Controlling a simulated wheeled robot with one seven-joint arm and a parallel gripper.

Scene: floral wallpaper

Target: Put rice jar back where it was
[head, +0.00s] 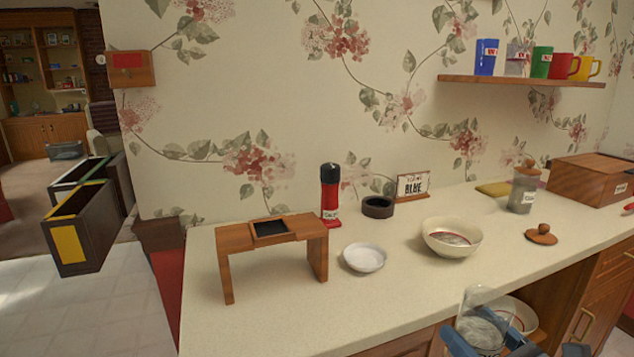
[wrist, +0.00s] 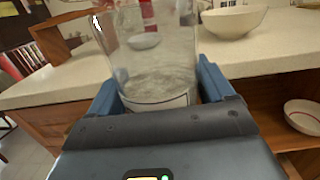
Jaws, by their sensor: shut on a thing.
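A clear glass jar (head: 483,322) with pale grainy contents is in my gripper (head: 490,340), low at the right in the head view. The wrist view shows the jar (wrist: 155,62) upright between the two blue fingers of my gripper (wrist: 158,90), which are shut on it. Its white label is partly hidden and I cannot read it; no lid shows on it. The jar is in front of the counter's front edge, apart from the counter top. A round wooden lid with a knob (head: 541,235) lies on the counter at the right.
The counter (head: 390,285) holds a wooden stand (head: 318,262), red mill (head: 330,200), black ring (head: 378,207), small white dish (head: 364,257), cream bowl (head: 450,240), lidded jar (head: 523,192) and wooden box (head: 592,180). Below, an open compartment holds a bowl (wrist: 303,117).

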